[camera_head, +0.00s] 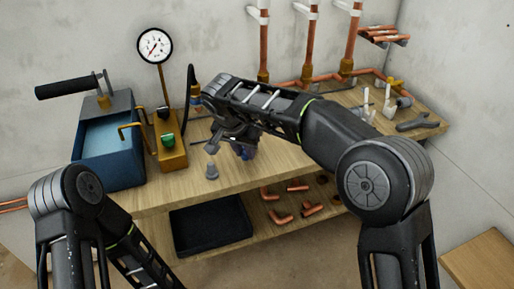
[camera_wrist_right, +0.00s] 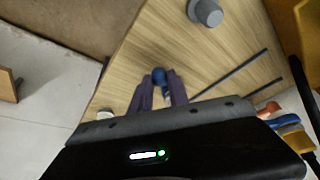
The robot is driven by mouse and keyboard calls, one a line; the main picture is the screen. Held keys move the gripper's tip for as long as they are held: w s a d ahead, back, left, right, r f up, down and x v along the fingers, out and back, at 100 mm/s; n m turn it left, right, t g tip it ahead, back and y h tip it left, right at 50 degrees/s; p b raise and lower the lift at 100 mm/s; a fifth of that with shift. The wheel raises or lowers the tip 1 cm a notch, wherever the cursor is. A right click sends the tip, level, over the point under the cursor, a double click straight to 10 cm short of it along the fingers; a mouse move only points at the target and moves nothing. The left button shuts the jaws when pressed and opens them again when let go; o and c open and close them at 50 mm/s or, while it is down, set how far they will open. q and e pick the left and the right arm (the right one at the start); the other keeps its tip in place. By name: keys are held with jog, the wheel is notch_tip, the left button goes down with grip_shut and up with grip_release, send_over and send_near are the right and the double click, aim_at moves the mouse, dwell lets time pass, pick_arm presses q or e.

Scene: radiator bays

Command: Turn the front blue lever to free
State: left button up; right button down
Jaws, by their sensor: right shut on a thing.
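My right gripper (camera_head: 243,150) is low over the front part of the bench, its fingers mostly dark against the wood. In the right wrist view its two fingers (camera_wrist_right: 160,88) are closed around a small piece with a round blue end (camera_wrist_right: 158,75), which looks like the front blue lever. Its body and angle are mostly hidden by the fingers and wrist. Another blue bar (camera_wrist_right: 281,122) beside brass and copper parts shows at the right of the wrist view. My left arm is at the lower left of the head view, its gripper out of view.
The wooden bench (camera_head: 185,188) holds a blue tank pump (camera_head: 115,160) with a gauge (camera_head: 155,45) at left. A grey plug (camera_head: 211,170) stands near the gripper, and pliers (camera_head: 417,122) lie at right. Copper pipes rise behind; a black tray (camera_head: 212,228) sits below.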

jog(key=shift+a+m, duration=0.3)
jog(key=shift+m, duration=0.2)
jog(key=shift+w+a, duration=0.1)
jog(key=c, duration=1.3)
grip_release()
jog(key=shift+r, duration=0.1)
jog(key=v, duration=0.7)
jog(key=shift+a+r+p, duration=0.15)
jog(key=shift+r+p, duration=0.1)
jog(key=shift+p, duration=0.1)
